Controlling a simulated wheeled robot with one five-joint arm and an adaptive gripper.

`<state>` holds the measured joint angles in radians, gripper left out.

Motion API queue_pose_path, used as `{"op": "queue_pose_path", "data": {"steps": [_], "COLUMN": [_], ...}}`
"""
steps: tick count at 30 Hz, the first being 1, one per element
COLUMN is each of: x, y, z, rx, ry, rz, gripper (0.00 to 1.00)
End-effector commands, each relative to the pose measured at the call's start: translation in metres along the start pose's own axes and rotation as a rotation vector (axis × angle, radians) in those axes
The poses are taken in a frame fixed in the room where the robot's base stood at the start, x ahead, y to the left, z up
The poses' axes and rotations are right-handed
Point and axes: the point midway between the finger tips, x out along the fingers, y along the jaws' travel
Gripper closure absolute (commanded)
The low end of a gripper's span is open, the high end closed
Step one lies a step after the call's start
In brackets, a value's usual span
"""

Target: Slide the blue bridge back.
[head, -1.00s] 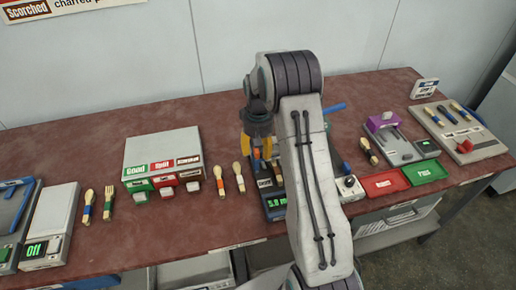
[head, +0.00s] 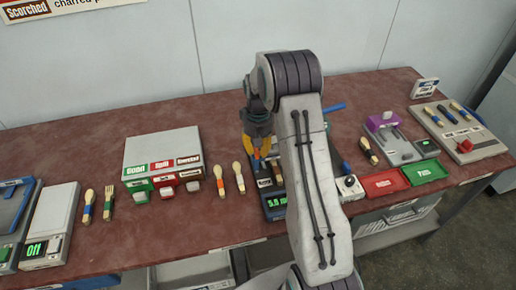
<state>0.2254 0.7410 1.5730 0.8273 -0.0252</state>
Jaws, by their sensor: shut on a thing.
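My gripper (head: 257,155), with yellow fingers, points down over a dark press (head: 275,214) with a green-lit display in the middle of the table. Its fingers are shut on a small blue part at their tips, which I take to be the blue bridge (head: 256,164). Most of the bridge and the press is hidden behind my gripper and arm. A blue handle end (head: 335,107) shows to the right, behind my arm.
A white knob unit (head: 349,187), red tray (head: 384,182) and green tray (head: 424,173) lie to the right. The table's back left is clear.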

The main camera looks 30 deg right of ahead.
Motion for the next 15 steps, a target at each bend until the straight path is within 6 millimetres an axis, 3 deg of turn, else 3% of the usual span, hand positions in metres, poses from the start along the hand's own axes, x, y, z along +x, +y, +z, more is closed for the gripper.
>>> {"op": "queue_pose_path", "data": {"steps": [5,15], "x": [0.0,-0.002], "y": [0.0,0.0], "z": [-0.004,-0.047], "rx": [0.0,0.0], "ry": [-0.001,0.0], "rz": [0.0,0.0], "gripper": [1.0,1.0]}}
